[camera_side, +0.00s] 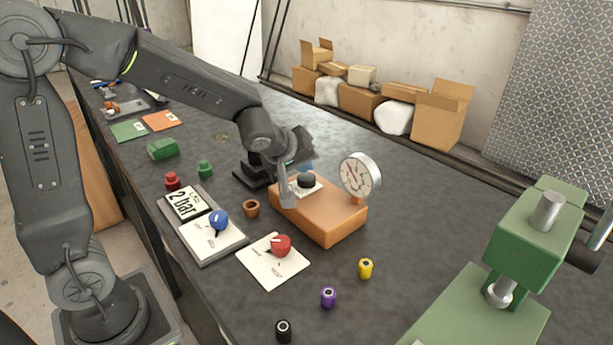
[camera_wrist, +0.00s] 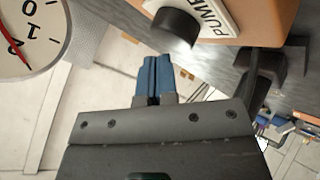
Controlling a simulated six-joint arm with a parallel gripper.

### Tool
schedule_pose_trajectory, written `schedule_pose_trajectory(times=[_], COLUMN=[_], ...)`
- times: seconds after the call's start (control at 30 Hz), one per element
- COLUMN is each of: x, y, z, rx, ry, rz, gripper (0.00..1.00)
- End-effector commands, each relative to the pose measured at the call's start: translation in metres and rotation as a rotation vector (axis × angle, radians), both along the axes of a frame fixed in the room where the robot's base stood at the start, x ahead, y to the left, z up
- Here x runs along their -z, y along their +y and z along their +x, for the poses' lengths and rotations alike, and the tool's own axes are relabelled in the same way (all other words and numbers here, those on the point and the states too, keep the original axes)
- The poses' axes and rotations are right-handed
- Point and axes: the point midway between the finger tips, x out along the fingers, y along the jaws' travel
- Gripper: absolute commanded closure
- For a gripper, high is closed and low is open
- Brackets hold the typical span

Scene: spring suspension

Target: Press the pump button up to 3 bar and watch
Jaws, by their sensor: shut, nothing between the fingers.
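The orange pump box (camera_side: 325,222) stands on the dark bench. Its black pump button (camera_side: 307,180) sits on a white label on top. In the wrist view the button (camera_wrist: 175,27) shows beside the label lettering PUMP (camera_wrist: 213,18). The round white gauge (camera_side: 360,175) is mounted on the box. In the wrist view the gauge (camera_wrist: 30,35) is cut off, with a red needle and the digits 0 and 1 visible; I cannot read an exact value. My gripper (camera_wrist: 154,60) has blue fingertips, closed together and empty, close to the button; contact cannot be told.
A red knob (camera_side: 280,245) stands on a white card in front. A green press (camera_side: 530,240) is at right.

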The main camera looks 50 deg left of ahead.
Motion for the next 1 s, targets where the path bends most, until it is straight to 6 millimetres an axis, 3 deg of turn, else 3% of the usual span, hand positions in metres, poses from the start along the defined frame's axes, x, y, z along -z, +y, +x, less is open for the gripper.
schedule_pose_trajectory(times=[1.0], x=[0.0092], y=[-0.0004], z=[0.0000], rx=[0.000], ry=[0.000], rz=[0.000], gripper=[1.00])
